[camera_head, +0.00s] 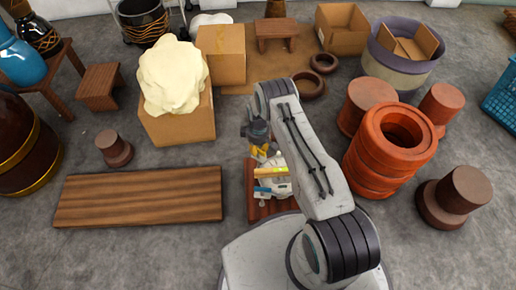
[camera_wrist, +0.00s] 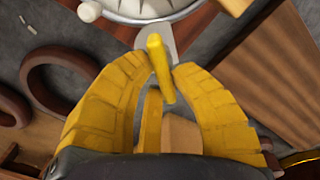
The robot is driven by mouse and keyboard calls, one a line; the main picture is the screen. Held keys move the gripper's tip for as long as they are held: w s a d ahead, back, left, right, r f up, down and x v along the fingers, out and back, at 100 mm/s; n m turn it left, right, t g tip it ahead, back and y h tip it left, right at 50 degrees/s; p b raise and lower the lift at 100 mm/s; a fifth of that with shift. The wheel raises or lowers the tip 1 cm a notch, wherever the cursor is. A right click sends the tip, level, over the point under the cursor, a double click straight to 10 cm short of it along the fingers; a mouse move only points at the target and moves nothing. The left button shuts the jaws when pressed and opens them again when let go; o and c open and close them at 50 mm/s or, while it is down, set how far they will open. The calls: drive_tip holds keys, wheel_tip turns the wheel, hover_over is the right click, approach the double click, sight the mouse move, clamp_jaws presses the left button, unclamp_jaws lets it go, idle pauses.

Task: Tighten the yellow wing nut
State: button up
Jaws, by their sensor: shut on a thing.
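The yellow wing nut (camera_wrist: 158,66) shows in the wrist view as a long, slightly tilted yellow piece between my fingertips. My gripper (camera_wrist: 160,72) has its yellow fingers closed around it, one on each side. A grey metal tab (camera_wrist: 156,36) stands behind the nut, beside a pale round part with a metal rim (camera_wrist: 150,8). In the head view my gripper (camera_head: 262,153) points down over a white device (camera_head: 273,185). The device carries a yellow bar (camera_head: 270,173) and a blue bar (camera_head: 263,190). I cannot tell the nut from my yellow fingers there.
The device rests on a small reddish wooden board (camera_head: 257,210). A long plank (camera_head: 140,196) lies to the left. A cardboard box (camera_head: 180,127) with a cream lump stands behind left. Orange stacked rings (camera_head: 385,165) stand close to the right of my arm.

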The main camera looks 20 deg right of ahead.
clamp_jaws()
drive_tip(key=shift+f+m+b, duration=0.1)
drive_tip(key=shift+m+b, duration=0.25)
drive_tip(key=shift+m, duration=0.05)
drive_tip(key=shift+m+b, duration=0.55)
drive_tip(key=shift+m, duration=0.15)
drive_tip(key=m+b, duration=0.1)
drive_tip(key=m, duration=0.1)
drive_tip(key=shift+d+f+m+b, duration=0.1)
drive_tip(key=shift+d+m+b, duration=0.05)
drive_tip(key=shift+m+b, duration=0.15)
drive_tip(key=m+b, duration=0.1)
drive_tip(key=m, duration=0.3)
drive_tip(key=shift+d+b, duration=0.1)
drive_tip(key=shift+b, duration=0.3)
drive_tip(key=shift+s+d+m+b, duration=0.15)
drive_tip(key=shift+m+b, duration=0.3)
drive_tip(key=shift+m, duration=1.15)
